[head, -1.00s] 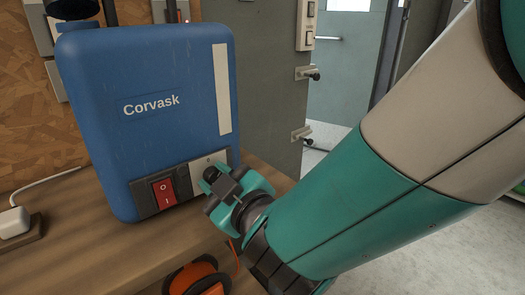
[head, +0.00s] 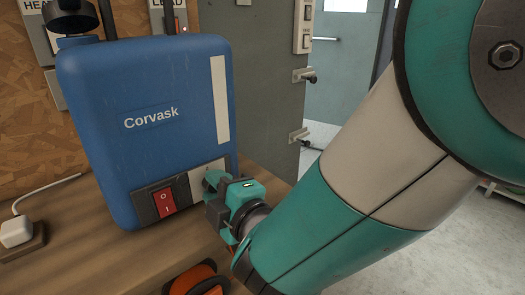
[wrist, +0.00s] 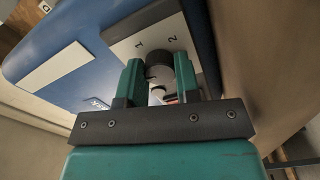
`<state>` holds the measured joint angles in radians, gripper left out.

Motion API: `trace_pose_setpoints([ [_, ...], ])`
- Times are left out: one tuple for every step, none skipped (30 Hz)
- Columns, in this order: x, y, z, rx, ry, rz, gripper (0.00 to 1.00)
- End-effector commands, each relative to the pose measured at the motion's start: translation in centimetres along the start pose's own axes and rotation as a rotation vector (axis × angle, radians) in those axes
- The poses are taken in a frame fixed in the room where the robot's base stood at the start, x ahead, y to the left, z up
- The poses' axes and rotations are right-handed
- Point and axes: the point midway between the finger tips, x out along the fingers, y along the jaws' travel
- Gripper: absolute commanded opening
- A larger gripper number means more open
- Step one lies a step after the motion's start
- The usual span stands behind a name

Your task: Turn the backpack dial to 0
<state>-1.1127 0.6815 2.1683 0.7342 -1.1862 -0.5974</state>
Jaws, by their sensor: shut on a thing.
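The blue backpack unit (head: 150,120), marked "Corvask", stands upright on the wooden bench. Its dial (wrist: 158,68) is a dark round knob on a pale plate (wrist: 150,40) with the marks 1 and 2, seen in the wrist view. My gripper (wrist: 160,82) is shut on the dial, with a green finger on each side of it. In the head view my gripper (head: 218,188) is at the lower right of the unit's front and hides the dial. The dial's pointer and a 0 mark cannot be made out.
A red rocker switch (head: 164,199) sits on the unit just left of my gripper. An orange reel (head: 198,280) is on the bench below. A white plug (head: 16,232) with a cable lies at the left. Grey cabinet doors stand behind.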

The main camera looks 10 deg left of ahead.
Motion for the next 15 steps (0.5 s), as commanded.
trace_pose_setpoints([
  [-0.01, -0.02, -0.05, -0.01, 0.001, -0.001, 0.07],
  [-0.01, -0.02, -0.05, -0.016, 0.001, -0.001, 0.07],
  [-0.01, -0.03, -0.05, -0.021, 0.001, -0.001, 0.07],
  [-0.01, -0.04, -0.05, -0.024, 0.001, -0.001, 0.07],
  [-0.01, -0.04, -0.04, -0.027, 0.001, -0.001, 0.07],
  [-0.01, -0.05, -0.04, -0.029, 0.001, -0.001, 0.07],
  [-0.01, -0.05, -0.04, -0.03, 0.001, -0.001, 0.07],
  [-0.01, -0.05, -0.04, -0.031, 0.001, -0.001, 0.07],
  [-0.01, -0.06, -0.04, -0.032, 0.001, -0.001, 0.07],
  [-0.01, -0.06, -0.04, -0.032, 0.001, -0.001, 0.07],
  [-0.01, -0.06, -0.04, -0.032, 0.001, -0.001, 0.07],
  [-0.01, -0.06, -0.04, -0.032, 0.001, -0.001, 0.07],
  [-0.01, -0.06, -0.04, -0.032, 0.001, -0.001, 0.07],
  [-0.01, -0.06, -0.04, -0.032, 0.001, -0.001, 0.07],
  [-0.02, -0.06, -0.04, -0.032, 0.001, -0.001, 0.07],
])
